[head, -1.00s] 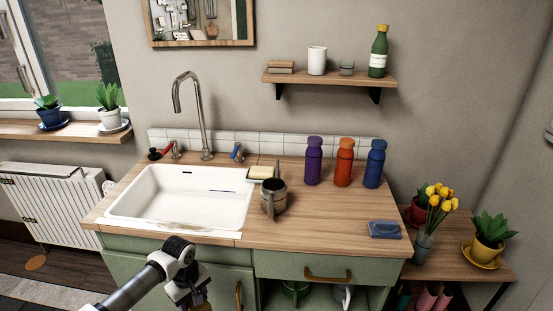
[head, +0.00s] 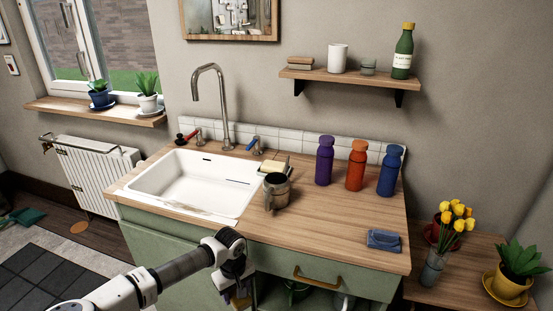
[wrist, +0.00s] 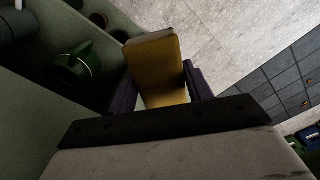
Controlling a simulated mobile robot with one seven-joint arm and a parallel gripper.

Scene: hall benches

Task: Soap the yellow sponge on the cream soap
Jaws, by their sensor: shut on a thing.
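My gripper (wrist: 160,90) is shut on the yellow sponge (wrist: 156,66), which sticks out between its two dark purple fingers in the wrist view. In the head view my gripper (head: 238,288) hangs low in front of the green cabinet, below the counter's front edge, with a bit of yellow showing at its lower end. The cream soap (head: 274,166) lies in a dark dish on the counter, right of the sink and behind a metal jug. The sponge is apart from the soap.
The metal jug (head: 275,190) stands in front of the soap dish, partly covering it. The white sink (head: 192,187) is to the left. Purple, orange and blue bottles (head: 356,166) stand to the right. A folded blue cloth (head: 384,240) lies near the front right. The counter middle (head: 325,215) is clear.

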